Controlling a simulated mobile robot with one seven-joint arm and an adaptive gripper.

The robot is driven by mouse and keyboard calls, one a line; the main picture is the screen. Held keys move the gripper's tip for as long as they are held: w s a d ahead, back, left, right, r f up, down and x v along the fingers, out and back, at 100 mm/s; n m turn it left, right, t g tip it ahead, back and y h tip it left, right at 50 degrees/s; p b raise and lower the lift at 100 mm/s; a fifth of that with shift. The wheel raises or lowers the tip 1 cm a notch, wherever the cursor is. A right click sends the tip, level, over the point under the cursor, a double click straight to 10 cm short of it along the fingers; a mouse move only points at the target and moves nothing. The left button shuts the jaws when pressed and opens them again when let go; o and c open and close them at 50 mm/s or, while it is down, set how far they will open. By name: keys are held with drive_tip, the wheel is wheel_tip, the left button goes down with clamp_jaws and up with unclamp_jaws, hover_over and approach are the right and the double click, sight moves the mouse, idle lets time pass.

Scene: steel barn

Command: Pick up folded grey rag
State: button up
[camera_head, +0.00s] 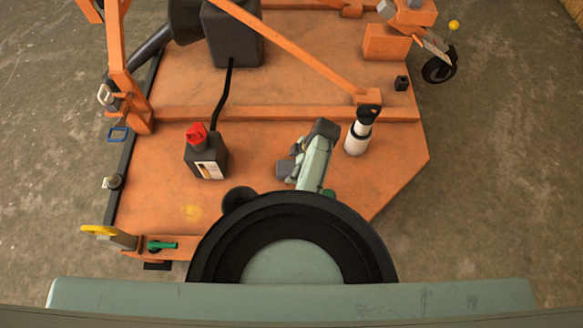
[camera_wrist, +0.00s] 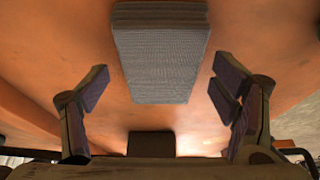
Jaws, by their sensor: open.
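The folded grey rag (camera_wrist: 160,55) lies on the orange deck in the wrist view, at upper middle, with its layered folds at the far end. My gripper (camera_wrist: 160,90) is open, with one finger on each side of the rag's near end in the picture. Gaps show between the rag and both fingers, and nothing is held. How high the fingers are above the deck is hard to tell. In the head view, my arm reaches over the orange deck (camera_head: 265,215), and I cannot clearly make out the rag or the fingertips there.
A dark bottle with a red cap (camera_head: 206,158) stands left of my arm. A white bottle with a black top (camera_head: 357,138) stands close on its right. A raised orange bar (camera_head: 265,113) crosses the deck behind. A green-handled item (camera_head: 161,245) lies at front left.

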sight(293, 167)
drive_tip(key=shift+f, duration=0.25)
idle(0.4)
drive_tip(key=shift+c, duration=0.4)
drive_tip(key=c, duration=1.2)
drive_tip(key=shift+o, duration=0.2)
wheel_tip(293, 167, up, 11)
drive_tip(key=shift+f, duration=0.2)
